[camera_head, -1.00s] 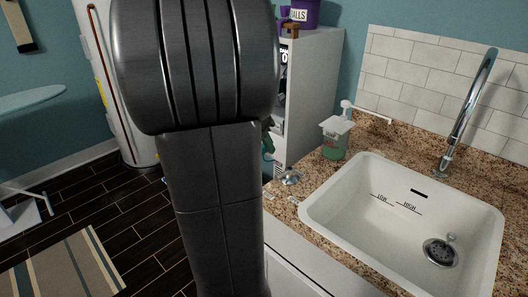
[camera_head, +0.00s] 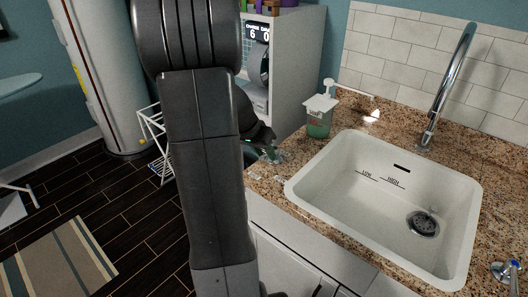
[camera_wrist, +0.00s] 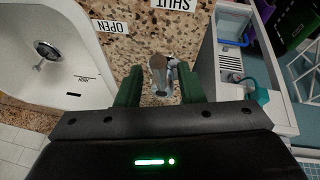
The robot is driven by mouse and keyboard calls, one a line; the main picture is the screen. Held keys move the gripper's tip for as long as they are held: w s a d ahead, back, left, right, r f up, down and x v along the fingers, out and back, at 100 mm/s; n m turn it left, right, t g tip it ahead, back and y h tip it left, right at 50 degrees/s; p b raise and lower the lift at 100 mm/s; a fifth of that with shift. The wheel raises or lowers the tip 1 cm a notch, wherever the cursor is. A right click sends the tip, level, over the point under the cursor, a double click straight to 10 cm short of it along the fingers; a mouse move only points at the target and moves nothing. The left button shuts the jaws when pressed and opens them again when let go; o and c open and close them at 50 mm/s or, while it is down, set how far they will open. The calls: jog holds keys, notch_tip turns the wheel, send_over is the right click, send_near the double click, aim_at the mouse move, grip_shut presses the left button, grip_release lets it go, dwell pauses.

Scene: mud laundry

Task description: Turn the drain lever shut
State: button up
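The drain lever (camera_wrist: 158,72) is a small metal lever with a brownish end, on the speckled counter beside the sink. In the wrist view it stands between the two green fingers of my gripper (camera_wrist: 160,88). The fingers are apart, one on each side of it, and I see no clear contact. Labels reading OPEN (camera_wrist: 110,27) and SHUT (camera_wrist: 174,4) lie on the counter near it, upside down in this view. In the head view my gripper (camera_head: 262,138) is at the counter's left corner, and the lever is mostly hidden there.
The white sink (camera_head: 330,205) with LOW and HIGH marks lies right of the lever. A green soap bottle (camera_head: 318,118) stands behind it on the counter. A tall faucet (camera_head: 450,85) and a blue-marked tap (camera_head: 508,272) are farther right. A white cabinet (camera_head: 290,60) stands behind.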

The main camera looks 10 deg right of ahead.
grip_shut()
jog(key=shift+f, duration=0.1)
jog(key=shift+w+a+f+m+g+b, duration=0.1)
jog(key=shift+w+a+m+g+b, duration=0.15)
jog(key=shift+m+b, duration=0.45)
jog(key=shift+d, duration=0.15)
grip_release()
